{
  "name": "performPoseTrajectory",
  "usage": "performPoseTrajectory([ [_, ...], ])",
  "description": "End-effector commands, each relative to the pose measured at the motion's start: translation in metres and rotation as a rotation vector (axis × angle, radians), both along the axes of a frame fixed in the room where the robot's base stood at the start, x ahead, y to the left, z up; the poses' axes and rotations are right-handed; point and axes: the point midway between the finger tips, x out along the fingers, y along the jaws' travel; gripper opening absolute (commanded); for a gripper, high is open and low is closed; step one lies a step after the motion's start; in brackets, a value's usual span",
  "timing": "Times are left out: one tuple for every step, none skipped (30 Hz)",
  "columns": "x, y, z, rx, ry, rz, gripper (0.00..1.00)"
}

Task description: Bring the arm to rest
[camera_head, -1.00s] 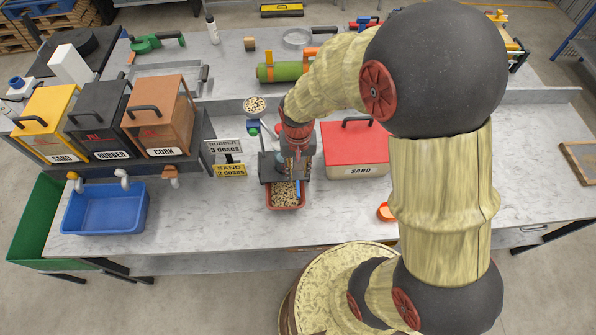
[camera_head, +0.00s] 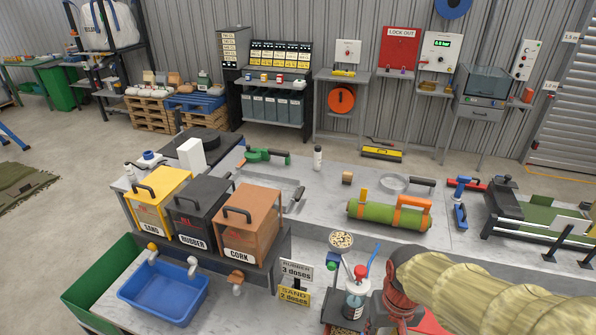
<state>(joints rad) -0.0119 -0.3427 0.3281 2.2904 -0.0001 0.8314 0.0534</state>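My arm comes in at the lower right, with its pale ribbed link and a red wrist joint. My gripper (camera_head: 375,312) is low in the picture, beside the wrist, crowded by a clear bottle (camera_head: 354,303) with a red cap. Its fingers are not clear enough to tell whether they are open or shut, or whether they touch anything. A small dish of pale granules (camera_head: 341,239) stands just behind this spot. A tray of granules (camera_head: 342,331) shows only partly at the bottom edge.
Yellow, black and orange bins (camera_head: 248,222) stand on the left of the bench, with a blue tub (camera_head: 163,289) below. A green turf roll (camera_head: 388,214) lies behind my gripper. Signs (camera_head: 295,270) stand left of it.

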Motion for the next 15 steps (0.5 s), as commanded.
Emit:
performPoseTrajectory([
  [-0.007, -0.001, 0.006, -0.001, -0.050, 0.014, 0.27],
  [-0.011, -0.001, 0.012, -0.001, -0.076, 0.023, 0.27],
  [-0.017, -0.001, 0.019, -0.002, -0.113, 0.034, 0.27],
  [-0.022, -0.001, 0.024, -0.003, -0.142, 0.040, 0.27],
  [-0.027, -0.002, 0.029, -0.005, -0.172, 0.044, 0.27],
  [-0.032, -0.002, 0.036, -0.005, -0.212, 0.048, 0.27],
  [-0.036, -0.002, 0.039, -0.007, -0.243, 0.049, 0.27],
  [-0.039, -0.002, 0.044, -0.007, -0.274, 0.048, 0.27],
  [-0.042, -0.003, 0.049, -0.008, -0.314, 0.046, 0.27],
  [-0.044, -0.003, 0.053, -0.009, -0.343, 0.046, 0.27],
  [-0.045, -0.003, 0.057, -0.009, -0.370, 0.045, 0.27],
  [-0.047, -0.003, 0.061, -0.010, -0.400, 0.044, 0.27],
  [-0.047, -0.003, 0.064, -0.011, -0.422, 0.043, 0.27],
  [-0.048, -0.004, 0.067, -0.011, -0.439, 0.042, 0.27],
  [-0.048, -0.004, 0.069, -0.011, -0.455, 0.042, 0.27],
])
